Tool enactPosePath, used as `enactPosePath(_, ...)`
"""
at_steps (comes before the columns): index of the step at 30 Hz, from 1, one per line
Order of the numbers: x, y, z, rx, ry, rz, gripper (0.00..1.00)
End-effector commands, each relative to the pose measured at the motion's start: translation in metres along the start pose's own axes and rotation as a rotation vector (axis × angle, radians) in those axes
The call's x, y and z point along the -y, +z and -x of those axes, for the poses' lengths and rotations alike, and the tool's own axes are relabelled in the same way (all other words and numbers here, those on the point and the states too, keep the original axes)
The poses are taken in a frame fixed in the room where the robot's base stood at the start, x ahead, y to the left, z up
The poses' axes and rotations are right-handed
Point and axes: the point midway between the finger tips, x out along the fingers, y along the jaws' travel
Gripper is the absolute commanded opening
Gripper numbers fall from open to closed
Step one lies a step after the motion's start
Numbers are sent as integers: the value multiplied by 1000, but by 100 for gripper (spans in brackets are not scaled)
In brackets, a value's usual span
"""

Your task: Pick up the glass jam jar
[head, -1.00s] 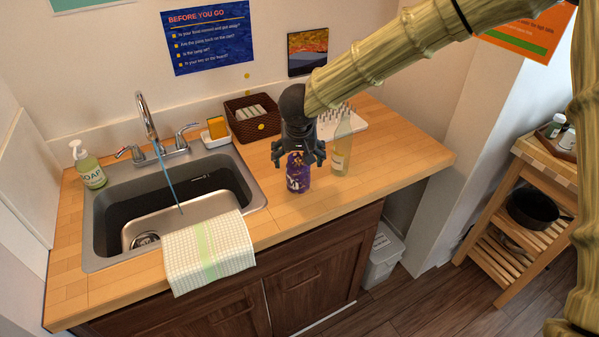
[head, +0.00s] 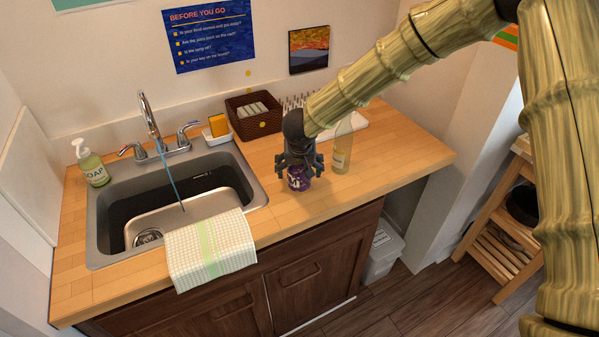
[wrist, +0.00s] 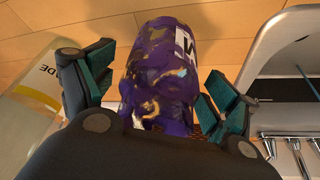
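The jam jar (head: 299,184) is a dark purple, mottled jar with a white label, standing on the wooden counter right of the sink. My gripper (head: 299,168) is above and around its upper part. In the wrist view the jar (wrist: 160,70) lies between the two teal-padded fingers of my gripper (wrist: 158,88), with part of the letters on its label showing. Gaps show between the jar and the pads, so the gripper looks open. The jar's near end is hidden behind the gripper's body.
A clear bottle with pale yellow liquid (head: 342,152) stands close right of the jar. The sink (head: 258,194) with a draped towel (head: 210,252) is to the left. A brown basket (head: 240,125) and a white peg rack (head: 352,121) stand behind. The counter's front right is clear.

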Motion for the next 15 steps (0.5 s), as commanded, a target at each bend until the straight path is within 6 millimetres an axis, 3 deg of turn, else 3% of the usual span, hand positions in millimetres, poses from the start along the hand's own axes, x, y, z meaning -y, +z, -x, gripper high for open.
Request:
enactPosePath(1, 0, 0, 0, 0, 0, 0, 74)
enactPosePath(8, 0, 0, 0, 0, 0, -1, 35)
enactPosePath(15, 0, 0, 1, 0, 0, -1, 34)
